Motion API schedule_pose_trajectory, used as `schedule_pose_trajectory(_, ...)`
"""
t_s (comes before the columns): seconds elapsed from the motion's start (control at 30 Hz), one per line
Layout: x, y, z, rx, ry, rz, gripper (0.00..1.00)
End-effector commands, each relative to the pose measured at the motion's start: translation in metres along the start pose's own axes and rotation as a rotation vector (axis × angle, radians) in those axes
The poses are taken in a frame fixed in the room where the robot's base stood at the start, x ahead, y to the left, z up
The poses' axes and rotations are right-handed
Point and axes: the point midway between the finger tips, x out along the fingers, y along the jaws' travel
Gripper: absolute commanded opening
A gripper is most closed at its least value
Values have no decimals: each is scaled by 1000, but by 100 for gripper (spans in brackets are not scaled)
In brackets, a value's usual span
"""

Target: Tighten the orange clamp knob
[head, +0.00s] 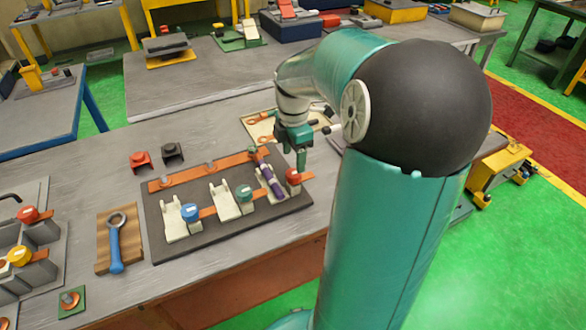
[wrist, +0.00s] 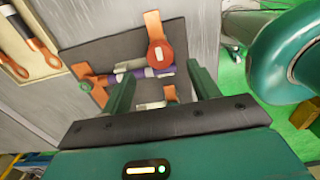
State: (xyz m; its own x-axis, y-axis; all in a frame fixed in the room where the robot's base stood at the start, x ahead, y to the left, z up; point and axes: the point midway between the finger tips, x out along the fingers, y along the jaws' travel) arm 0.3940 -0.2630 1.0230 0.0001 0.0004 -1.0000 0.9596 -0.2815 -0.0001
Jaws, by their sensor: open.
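A red-orange clamp knob (head: 293,175) sits on an orange strap at the right end of a dark board (head: 168,245). In the wrist view the round knob (wrist: 160,54) shows just beyond the gap between my fingertips, with its orange strap (wrist: 153,24) above it in the picture. My gripper (head: 288,158) is open, pointing down near the right end of the board. In the wrist view its two green fingers (wrist: 161,74) are spread, with nothing gripped. A purple rod (head: 268,180) lies in a white cradle close to the knob; its middle also shows in the wrist view (wrist: 158,72).
Blue (head: 190,212) and green (head: 244,193) knobs stand on the same board. A blue-handled wrench (head: 115,245) lies on a wooden block at left. Red (head: 140,160) and black (head: 172,152) parts stand behind the board. A tray with orange-handled tools (wrist: 30,45) lies beside the board.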

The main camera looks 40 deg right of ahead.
Motion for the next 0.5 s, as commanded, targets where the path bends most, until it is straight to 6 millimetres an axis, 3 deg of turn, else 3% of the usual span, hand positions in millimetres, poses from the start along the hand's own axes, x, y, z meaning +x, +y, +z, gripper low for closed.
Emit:
schedule_pose_trajectory(0.23, 43, 0, 0, 0, 2, -2, 61)
schedule_pose_trajectory(0.5, 56, 0, 0, 0, 0, 2, 61)
